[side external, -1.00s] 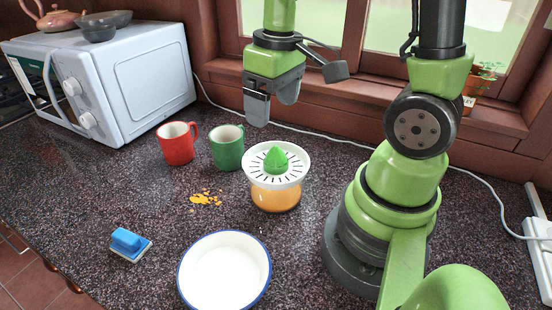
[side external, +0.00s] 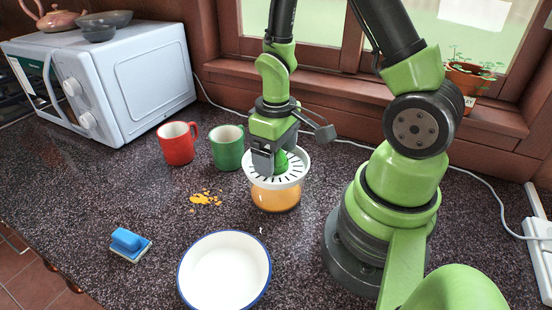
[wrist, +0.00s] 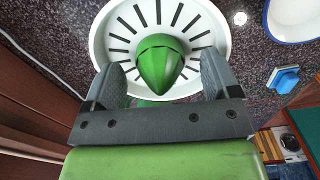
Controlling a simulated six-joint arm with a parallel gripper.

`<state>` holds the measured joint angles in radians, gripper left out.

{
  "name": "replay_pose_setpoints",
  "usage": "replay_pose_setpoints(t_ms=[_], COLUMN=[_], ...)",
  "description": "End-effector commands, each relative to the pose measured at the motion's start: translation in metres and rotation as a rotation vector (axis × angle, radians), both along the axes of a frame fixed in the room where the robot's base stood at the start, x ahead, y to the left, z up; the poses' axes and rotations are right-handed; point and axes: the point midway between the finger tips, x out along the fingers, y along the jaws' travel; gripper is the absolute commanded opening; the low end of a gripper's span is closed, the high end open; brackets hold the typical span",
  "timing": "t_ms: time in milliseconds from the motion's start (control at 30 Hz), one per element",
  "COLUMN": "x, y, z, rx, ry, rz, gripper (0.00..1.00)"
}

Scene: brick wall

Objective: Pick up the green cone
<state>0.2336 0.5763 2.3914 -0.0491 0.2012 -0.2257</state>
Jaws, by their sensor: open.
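The green cone (side external: 281,162) sits upright in the middle of the white slotted juicer top (side external: 298,174), above a bowl of orange juice (side external: 275,199). My gripper (side external: 272,170) is down at the cone, and in the side view its fingers hide much of it. In the wrist view the cone (wrist: 159,62) lies between the two spread grey fingers, with a visible gap on each side. The juicer top also shows around it (wrist: 112,40). My gripper (wrist: 160,82) is open and holds nothing.
A green mug (side external: 227,150) and a red mug (side external: 177,147) stand left of the juicer. Orange bits (side external: 206,199) lie on the counter. A white bowl (side external: 225,272) and a blue brush (side external: 128,242) are in front. The window sill (side external: 340,100) is behind.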

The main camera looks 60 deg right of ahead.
Motion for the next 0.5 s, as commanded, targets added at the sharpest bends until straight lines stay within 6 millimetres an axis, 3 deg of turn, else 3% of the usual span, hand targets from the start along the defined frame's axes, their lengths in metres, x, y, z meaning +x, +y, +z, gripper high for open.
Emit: replay_pose_setpoints(t_ms=[367,500], x=[-0.0002,-0.0002], y=[0.0001,0.0002], z=[-0.0098,-0.0097], rx=[0.0,0.0], ry=[-0.001,-0.001], rz=[0.0,0.0], gripper=[0.82,0.5])
